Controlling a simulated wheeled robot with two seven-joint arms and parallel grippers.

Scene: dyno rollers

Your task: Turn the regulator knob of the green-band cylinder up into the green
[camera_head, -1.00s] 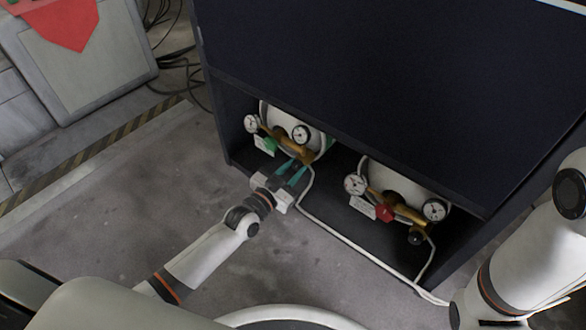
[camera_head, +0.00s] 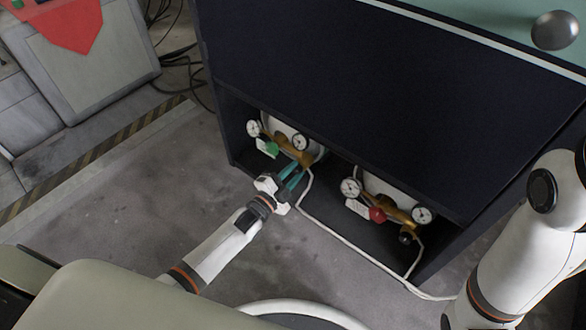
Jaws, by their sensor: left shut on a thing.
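The green-band cylinder (camera_head: 285,129) lies at the left in the low open bay of the dark cabinet. Its brass regulator (camera_head: 293,149) carries two white round gauges (camera_head: 254,128) and (camera_head: 299,142) and a green valve handle (camera_head: 271,148). My left gripper (camera_head: 292,177) reaches in from the front, its teal fingers shut at the regulator's lower end. The knob between the fingers is hidden. The gauge needles are too small to read. My right gripper is out of view; only part of my right arm shows at the right.
A second cylinder (camera_head: 385,187) with a red handle (camera_head: 377,215), two gauges and a dark knob (camera_head: 405,237) sits to the right in the bay. A white hose (camera_head: 345,239) runs along the bay's front. The cabinet top (camera_head: 480,20) overhangs.

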